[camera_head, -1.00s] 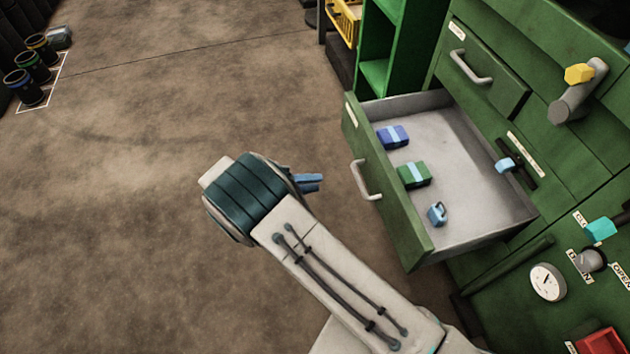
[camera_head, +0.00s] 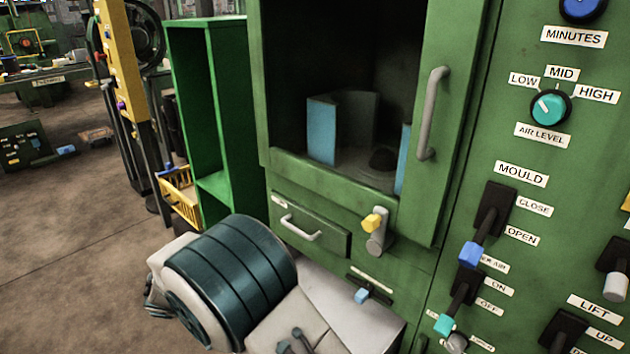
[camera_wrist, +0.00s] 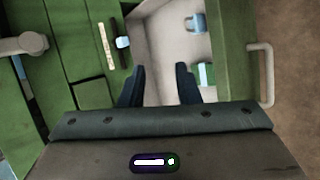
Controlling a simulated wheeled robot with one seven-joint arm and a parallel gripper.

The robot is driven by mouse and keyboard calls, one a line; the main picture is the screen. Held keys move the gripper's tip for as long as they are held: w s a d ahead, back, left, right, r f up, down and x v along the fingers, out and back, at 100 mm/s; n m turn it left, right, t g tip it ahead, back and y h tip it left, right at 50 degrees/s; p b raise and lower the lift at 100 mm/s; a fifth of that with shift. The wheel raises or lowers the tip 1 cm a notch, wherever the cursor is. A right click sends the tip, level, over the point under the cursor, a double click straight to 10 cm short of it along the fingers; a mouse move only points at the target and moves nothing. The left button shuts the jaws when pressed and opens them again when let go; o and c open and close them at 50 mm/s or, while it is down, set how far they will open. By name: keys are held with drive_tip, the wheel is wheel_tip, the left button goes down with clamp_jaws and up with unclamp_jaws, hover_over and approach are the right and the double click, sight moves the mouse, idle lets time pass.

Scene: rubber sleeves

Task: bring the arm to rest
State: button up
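My arm (camera_head: 228,282) shows at the bottom of the head view, with its dark teal banded joint in front of the green machine. My gripper (camera_wrist: 158,84) shows in the wrist view with its two dark fingers apart and nothing between them. Below it is the open drawer (camera_wrist: 160,50) with a pale grey floor. In the drawer lie a green box with a light band (camera_wrist: 205,74) and a blue padlock (camera_wrist: 196,23). The fingers appear above the drawer, apart from both things. In the head view my fingers cannot be made out.
The green machine has an open chamber (camera_head: 380,110) with light blue blocks inside and a door with a grey handle (camera_head: 432,112). Levers and a teal knob (camera_head: 551,106) are on its right panel. A green shelf (camera_head: 205,110) and yellow basket (camera_head: 180,194) stand left.

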drive_tip(key=d+r+m+g+y+p, duration=0.25)
drive_tip(key=d+r+p, duration=0.25)
drive_tip(key=d+r, duration=0.55)
drive_tip(key=s+d+r+m+y+p, duration=0.1)
drive_tip(key=s+d+r+p, duration=0.3)
drive_tip(key=r, duration=0.4)
drive_tip(key=s+d+r+m+t+y+p, duration=0.1)
drive_tip(key=s+d+r+y+p, duration=0.3)
drive_tip(key=s+d+r+p, duration=0.1)
drive_tip(key=s+d+r+m+t+y+p, duration=0.1)
drive_tip(key=s+d+r+p, duration=0.3)
drive_tip(key=r, duration=0.8)
drive_tip(key=d+y+p, duration=0.1)
drive_tip(key=d+p, duration=0.1)
drive_tip(key=d, duration=0.1)
drive_tip(key=shift+s+d+m, duration=0.15)
drive_tip(key=shift+d+m, duration=0.05)
drive_tip(key=shift+m, duration=0.15)
